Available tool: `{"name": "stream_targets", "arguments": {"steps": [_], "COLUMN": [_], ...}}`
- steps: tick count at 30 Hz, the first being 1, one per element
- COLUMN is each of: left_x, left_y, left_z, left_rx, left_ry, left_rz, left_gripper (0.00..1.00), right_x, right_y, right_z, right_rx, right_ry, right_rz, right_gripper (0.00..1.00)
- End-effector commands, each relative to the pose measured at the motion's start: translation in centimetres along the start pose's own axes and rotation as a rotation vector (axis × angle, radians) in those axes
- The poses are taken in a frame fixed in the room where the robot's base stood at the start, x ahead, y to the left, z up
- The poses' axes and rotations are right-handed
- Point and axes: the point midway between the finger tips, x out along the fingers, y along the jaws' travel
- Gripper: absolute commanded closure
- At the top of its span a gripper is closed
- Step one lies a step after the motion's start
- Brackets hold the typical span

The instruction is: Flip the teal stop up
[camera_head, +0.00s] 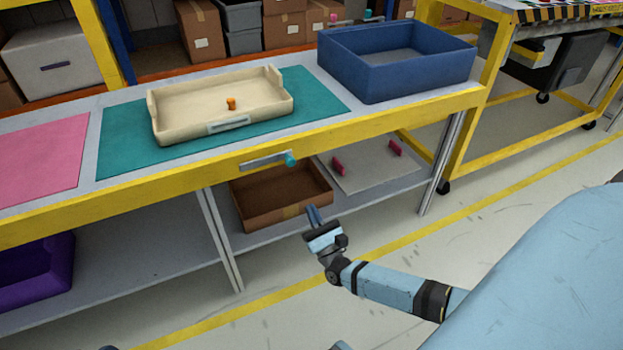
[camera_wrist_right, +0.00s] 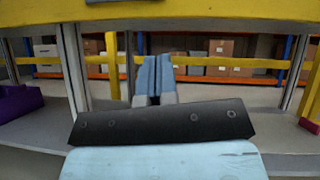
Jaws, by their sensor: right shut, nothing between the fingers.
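The teal stop (camera_head: 290,159) is a small teal knob at the right end of a flat grey bar (camera_head: 262,161) on the yellow front edge of the workbench (camera_head: 155,186). The bar lies roughly level along the edge. My right gripper (camera_head: 314,212) is shut and empty, below and slightly right of the teal stop, apart from it. In the right wrist view, its blue fingers (camera_wrist_right: 154,72) are together, pointing under the yellow bench edge (camera_wrist_right: 200,12). I cannot make out the teal stop in that view.
A cream tray (camera_head: 180,128) with an orange knob (camera_head: 231,103) sits on a teal mat (camera_head: 330,101). A blue bin (camera_head: 425,76) stands to its right. A brown box (camera_head: 287,211) is on the lower shelf. The floor before the bench is clear.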

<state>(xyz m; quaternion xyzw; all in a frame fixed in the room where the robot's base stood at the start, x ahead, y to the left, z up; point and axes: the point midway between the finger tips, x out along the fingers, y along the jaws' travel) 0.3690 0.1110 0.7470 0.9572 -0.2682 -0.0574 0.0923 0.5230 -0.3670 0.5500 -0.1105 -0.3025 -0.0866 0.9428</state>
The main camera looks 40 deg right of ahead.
Motion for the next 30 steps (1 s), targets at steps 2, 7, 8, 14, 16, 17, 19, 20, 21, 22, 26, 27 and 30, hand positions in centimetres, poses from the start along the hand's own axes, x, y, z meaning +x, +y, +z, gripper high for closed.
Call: {"name": "stream_targets", "arguments": {"steps": [2,7,8,14,16,17,19,20,21,22,26,27,30], "left_x": [0.0,0.1,0.1,0.1,0.2,0.2,0.3,0.3,0.3,0.3,0.3,0.3,0.2], "left_y": [-0.1,-0.2,-0.2,-0.3,-0.4,-0.4,-0.5,-0.5,-0.5,-0.5,-0.5,-0.5,-0.5], "left_z": [0.6,1.6,1.9,2.2,1.9,1.7,1.4,1.3,1.3,1.2,1.3,1.3,1.4], "left_rx": [0.0,-0.001,-0.002,0.007,0.015,0.019,0.025,0.026,0.027,0.028,0.027,0.027,0.025], "left_ry": [-0.01,-0.042,-0.049,-0.065,-0.055,-0.05,-0.042,-0.039,-0.038,-0.037,-0.038,-0.039,-0.041], "left_rz": [0.002,0.004,0.005,0.007,0.007,0.008,0.009,0.009,0.009,0.009,0.009,0.009,0.008], "left_gripper": [0.6,0.6,0.6,0.6,0.6,0.6,0.6,0.6,0.6,0.6,0.6,0.6,0.6], "right_x": [1.8,5.5,6.2,8.7,9.2,9.4,9.7,9.8,9.9,9.9,9.9,9.9,9.9], "right_y": [0.0,0.0,0.0,0.0,0.0,0.0,0.0,0.0,0.0,0.0,0.0,0.0,0.0], "right_z": [-0.1,-0.1,-0.1,1.6,2.1,2.3,2.6,2.7,2.8,2.8,2.8,2.8,2.8], "right_rx": [0.0,0.0,0.0,0.0,-0.001,-0.001,0.0,-0.001,-0.001,-0.002,-0.002,-0.002,-0.002], "right_ry": [-0.005,-0.004,-0.004,-0.002,0.0,0.0,0.0,0.001,0.001,0.001,0.001,0.001,0.001], "right_rz": [-0.002,-0.001,-0.001,0.0,-0.001,-0.002,-0.001,0.0,0.0,0.0,0.0,0.0,0.0], "right_gripper": [1.0,1.0,1.0,1.0,1.0,1.0,1.0,1.0,1.0,1.0,1.0,1.0,1.0]}}
